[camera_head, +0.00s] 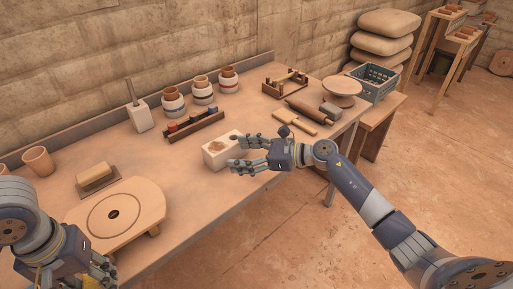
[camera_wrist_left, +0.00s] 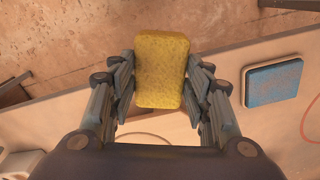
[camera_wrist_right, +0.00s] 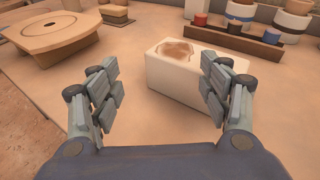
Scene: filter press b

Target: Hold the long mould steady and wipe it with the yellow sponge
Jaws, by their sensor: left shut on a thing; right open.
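The long mould (camera_head: 219,152) is a white block with a brown stain on its top, lying near the front edge of the bench. My right gripper (camera_head: 237,156) is open at its right end. In the right wrist view the mould (camera_wrist_right: 178,78) stands ahead, partly between the spread fingers and partly behind the right one; I cannot tell if they touch. My left gripper (camera_wrist_left: 160,85) is shut on the yellow sponge (camera_wrist_left: 161,62), off the bench's front edge at the lower left of the head view. There the sponge is mostly hidden by the hand.
A round wheel board (camera_head: 140,208) stands at the bench's left. A rack of small pots (camera_head: 194,126) and banded jars (camera_head: 203,91) lie behind the mould. A blue pad (camera_wrist_left: 273,82) shows in the left wrist view.

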